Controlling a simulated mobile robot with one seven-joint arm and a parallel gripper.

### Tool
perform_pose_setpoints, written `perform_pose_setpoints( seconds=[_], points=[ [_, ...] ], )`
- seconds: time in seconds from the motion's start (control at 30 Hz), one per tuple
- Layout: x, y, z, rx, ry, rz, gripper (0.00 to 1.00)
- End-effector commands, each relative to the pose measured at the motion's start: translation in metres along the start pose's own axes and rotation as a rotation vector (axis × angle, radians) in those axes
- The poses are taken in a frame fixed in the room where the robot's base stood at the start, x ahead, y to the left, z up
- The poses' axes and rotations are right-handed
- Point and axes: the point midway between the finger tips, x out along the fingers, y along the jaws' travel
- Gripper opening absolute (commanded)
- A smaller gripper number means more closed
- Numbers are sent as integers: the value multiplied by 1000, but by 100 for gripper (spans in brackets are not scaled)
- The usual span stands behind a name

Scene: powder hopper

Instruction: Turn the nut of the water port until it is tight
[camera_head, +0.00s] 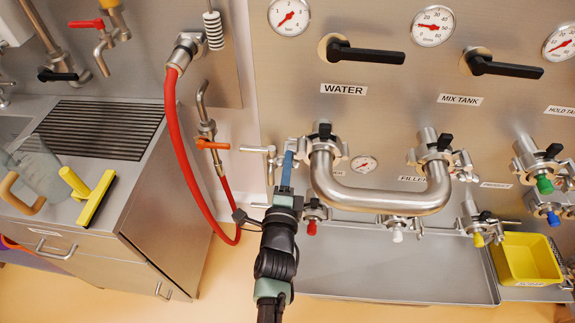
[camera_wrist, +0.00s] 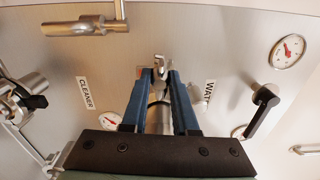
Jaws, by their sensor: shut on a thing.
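The water port (camera_head: 320,143) is below the WATER label in the head view. A polished U-shaped pipe (camera_head: 385,201) joins it to the port on its right. My gripper (camera_head: 290,150) reaches up from below to the left side of the water port. In the wrist view my gripper (camera_wrist: 160,77) has its two blue fingers close together, shut on a small metal piece, the nut (camera_wrist: 159,65). The nut's lower part is hidden between the fingers. In the head view the fingers cover most of it, and its tightness cannot be seen.
The panel holds black levers (camera_head: 362,53), gauges (camera_head: 289,17) and several capped ports. A metal T-shaped fitting (camera_head: 268,156) is close left of my fingers. A red hose (camera_head: 181,140) hangs further left. A yellow bin (camera_head: 527,258) stands lower right.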

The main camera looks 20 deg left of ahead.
Motion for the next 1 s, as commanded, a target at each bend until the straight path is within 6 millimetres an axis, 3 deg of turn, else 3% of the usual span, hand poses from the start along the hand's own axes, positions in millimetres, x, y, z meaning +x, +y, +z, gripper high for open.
perform_pose_setpoints(
  seconds=[0.3, 0.77, 1.0],
  points=[
    [1, -1, 0, 524, -1, -6, 0],
    [1, -3, 0, 645, -1, -7, 0],
    [1, -2, -1, 1047, -3, -8, 0]
  ],
)
